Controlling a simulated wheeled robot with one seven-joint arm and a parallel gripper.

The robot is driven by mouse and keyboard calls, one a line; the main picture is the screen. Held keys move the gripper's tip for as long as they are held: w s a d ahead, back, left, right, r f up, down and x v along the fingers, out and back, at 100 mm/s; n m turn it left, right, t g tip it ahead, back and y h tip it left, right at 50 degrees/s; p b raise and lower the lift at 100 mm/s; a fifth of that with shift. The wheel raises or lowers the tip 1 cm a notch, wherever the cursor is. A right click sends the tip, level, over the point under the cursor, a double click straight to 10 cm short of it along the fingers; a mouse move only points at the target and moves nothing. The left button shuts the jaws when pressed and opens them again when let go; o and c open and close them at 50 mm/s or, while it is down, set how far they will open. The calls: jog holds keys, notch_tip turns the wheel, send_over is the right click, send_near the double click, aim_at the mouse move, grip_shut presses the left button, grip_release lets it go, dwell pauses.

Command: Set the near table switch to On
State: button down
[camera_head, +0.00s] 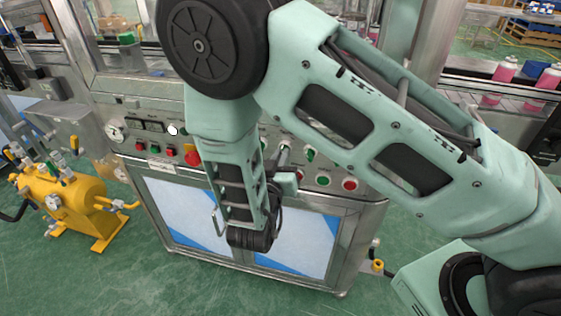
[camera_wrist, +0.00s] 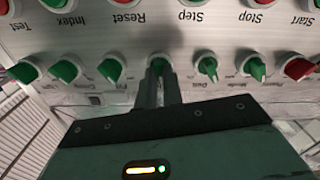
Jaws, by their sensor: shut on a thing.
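In the wrist view, which shows the panel upside down, my gripper (camera_wrist: 160,80) has its two dark fingers around a green rotary switch (camera_wrist: 158,66) in the row of knobs. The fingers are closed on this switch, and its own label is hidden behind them. I cannot read which setting it points to, nor confirm that it is the table switch. In the head view, my gripper (camera_head: 284,156) reaches the front control panel right of centre, and my arm covers part of the panel.
Close neighbours are green knobs to the left (camera_wrist: 110,70) and right (camera_wrist: 207,67), with a red knob (camera_wrist: 298,68) farther right. Another row bears labels such as Reset, Step and Stop. A yellow tank (camera_head: 65,205) stands on the floor at left.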

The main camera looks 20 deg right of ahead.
jog(key=shift+f+m+b, duration=0.15)
jog(key=shift+m+b, duration=3.05)
jog(key=shift+m, duration=0.9)
jog(key=shift+s, duration=0.1)
jog(key=c, duration=1.5)
grip_release()
jog(key=shift+c, duration=0.2)
jog(key=b+v, duration=0.1)
jog(key=v, duration=1.6)
jog(key=shift+s, duration=0.15)
jog(key=shift+a, duration=0.1)
